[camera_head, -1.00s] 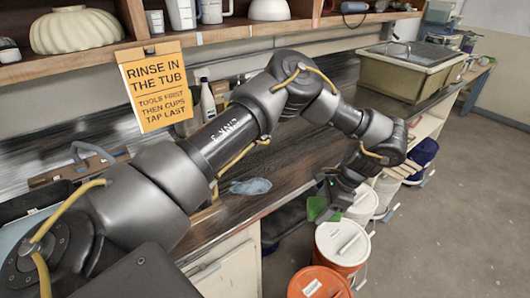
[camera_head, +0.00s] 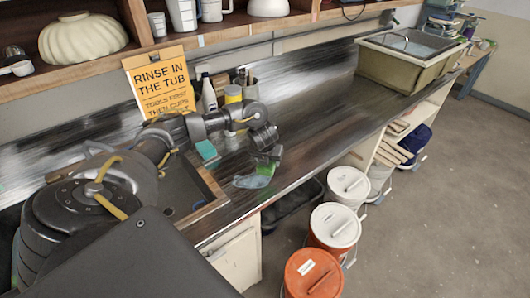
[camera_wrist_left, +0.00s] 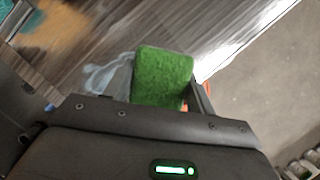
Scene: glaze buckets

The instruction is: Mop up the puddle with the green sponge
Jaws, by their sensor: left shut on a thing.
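The puddle (camera_head: 250,182) is a pale blue-grey patch on the dark countertop near its front edge; it also shows in the left wrist view (camera_wrist_left: 98,77), left of the sponge. My left gripper (camera_head: 268,155) is shut on the green sponge (camera_head: 266,168). The sponge is large and plain in the left wrist view (camera_wrist_left: 163,78). In the head view the sponge overlaps the puddle's right side. I cannot tell whether it touches the counter or hangs just above. My right gripper is not in view.
A wood-framed recess (camera_head: 212,202), a teal block (camera_head: 206,150), bottles and a yellow container (camera_head: 233,94) lie around my left arm. Lidded buckets (camera_head: 334,226) stand on the floor below the counter edge. The counter toward the olive tub (camera_head: 392,72) is clear.

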